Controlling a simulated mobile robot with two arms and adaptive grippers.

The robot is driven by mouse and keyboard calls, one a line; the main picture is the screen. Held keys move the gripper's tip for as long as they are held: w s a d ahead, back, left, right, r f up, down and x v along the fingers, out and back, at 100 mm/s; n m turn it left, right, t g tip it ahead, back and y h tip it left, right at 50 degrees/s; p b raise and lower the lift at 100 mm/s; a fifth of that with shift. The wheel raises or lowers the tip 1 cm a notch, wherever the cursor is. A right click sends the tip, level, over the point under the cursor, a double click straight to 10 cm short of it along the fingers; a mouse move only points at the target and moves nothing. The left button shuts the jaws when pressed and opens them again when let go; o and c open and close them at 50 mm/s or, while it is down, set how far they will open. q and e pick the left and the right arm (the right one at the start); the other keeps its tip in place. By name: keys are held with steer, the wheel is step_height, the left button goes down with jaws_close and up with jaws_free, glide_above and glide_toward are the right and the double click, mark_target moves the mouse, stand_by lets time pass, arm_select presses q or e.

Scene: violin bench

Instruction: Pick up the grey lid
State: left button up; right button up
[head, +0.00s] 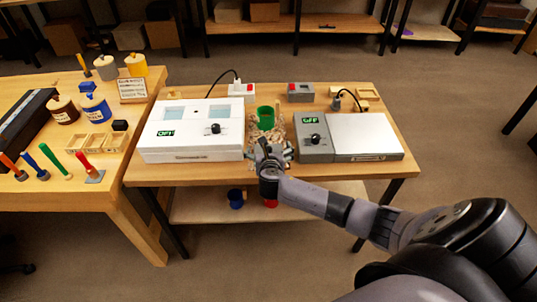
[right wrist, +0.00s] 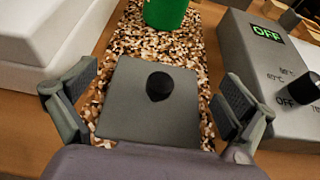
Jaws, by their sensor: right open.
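The grey lid (right wrist: 128,110) is a flat, roughly square plate with a round black knob (right wrist: 160,86) in its middle. In the right wrist view it lies on a bed of brown and cream chips. My right gripper (right wrist: 157,98) is open, with one finger to each side of the lid and apart from its edges. In the head view my right gripper (head: 268,150) is over the front middle of the bench and covers most or all of the lid. My left gripper is not in view.
A green cup (head: 265,117) stands on the chips just behind. A white box marked OFF (head: 195,140) is close on the left. A grey control box (head: 314,137) with a white plate (head: 366,134) is close on the right. A side table (head: 95,185) holds jars and tools.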

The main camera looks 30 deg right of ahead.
steer(key=c, duration=1.9)
steer(key=shift+r, duration=0.1)
